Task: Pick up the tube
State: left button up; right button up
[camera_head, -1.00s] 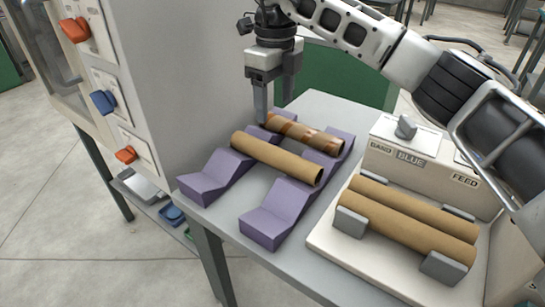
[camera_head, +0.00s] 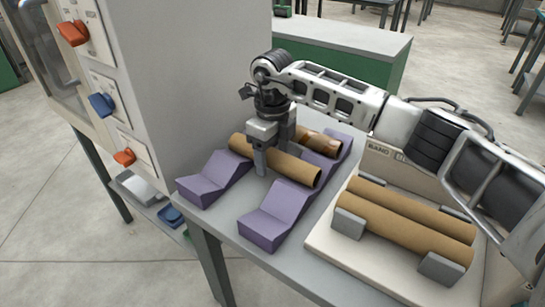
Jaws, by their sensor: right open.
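Two brown cardboard tubes lie across the purple cradles on the table. The nearer plain tube (camera_head: 298,168) spans both cradles. The farther tube (camera_head: 318,140) has darker patches and is partly hidden behind my right gripper. My left gripper is not in view.
The left cradle (camera_head: 207,181) and right cradle (camera_head: 272,215) are stepped purple blocks. At right, two more tubes (camera_head: 405,220) lie between grey stops on a pale feed base (camera_head: 330,239). A tall grey machine cabinet (camera_head: 190,80) stands close at left.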

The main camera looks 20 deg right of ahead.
jog(key=shift+c, duration=0.4)
jog(key=c, duration=1)
